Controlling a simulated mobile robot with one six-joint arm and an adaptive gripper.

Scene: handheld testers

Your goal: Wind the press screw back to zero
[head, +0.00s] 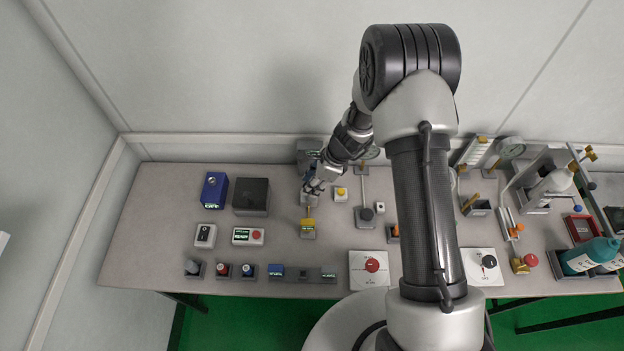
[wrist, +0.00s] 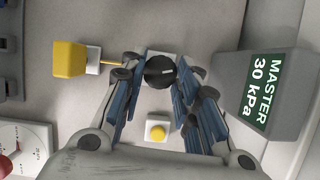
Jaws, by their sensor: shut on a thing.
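The press screw shows as a round black knob (wrist: 160,72) on a pale block, in the upper middle of the wrist view. My gripper (wrist: 159,80) has its blue fingers on both sides of this knob and is shut on it. In the head view my gripper (head: 314,186) is over the back of the bench and hides most of the knob. A yellow unit (wrist: 69,59) joins the block by a thin rod; it also shows in the head view (head: 308,224). A grey block marked MASTER 30 kPa (wrist: 262,88) stands to the right in the wrist view.
A yellow button (wrist: 157,131) on a white base sits close to my fingers. A blue box (head: 214,189) and a dark box (head: 251,196) stand to the left. A white plate with a red knob (head: 372,265) lies near the front. Bench left of these is clear.

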